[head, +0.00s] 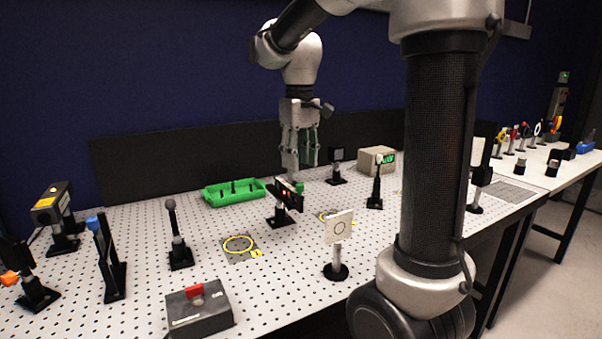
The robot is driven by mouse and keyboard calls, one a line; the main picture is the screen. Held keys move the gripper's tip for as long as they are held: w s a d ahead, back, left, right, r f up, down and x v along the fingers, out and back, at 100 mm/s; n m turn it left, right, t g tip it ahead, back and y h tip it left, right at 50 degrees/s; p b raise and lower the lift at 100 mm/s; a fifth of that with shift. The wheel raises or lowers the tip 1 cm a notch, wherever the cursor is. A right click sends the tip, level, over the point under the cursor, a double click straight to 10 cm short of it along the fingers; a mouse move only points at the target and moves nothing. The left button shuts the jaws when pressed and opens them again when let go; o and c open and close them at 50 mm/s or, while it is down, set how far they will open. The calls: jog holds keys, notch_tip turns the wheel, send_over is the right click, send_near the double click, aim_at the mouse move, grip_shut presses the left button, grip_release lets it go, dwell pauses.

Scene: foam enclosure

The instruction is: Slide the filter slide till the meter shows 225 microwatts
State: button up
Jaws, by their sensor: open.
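The filter slide (284,194) is a dark bar on a black post mount in the middle of the perforated table, with small red marks on its face. A green knob (299,187) shows at its right end. My gripper (301,170) points down, open, just above and behind that end; I cannot tell whether it touches the knob. The meter (374,159) is a beige box at the back right with a small green display. Its number is too small to read, and a dark post-mounted part (376,183) stands in front of it.
A green tray (232,193) lies behind left of the slide. A white target card (339,228) stands front right. A grey box with a red switch (198,308) is at the front edge. Several post mounts stand left. Yellow rings (238,244) mark open table.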

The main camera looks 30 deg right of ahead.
aim_at(300, 183)
notch_tip(300, 183, down, 6)
jog(key=shift+f, duration=0.1)
grip_shut()
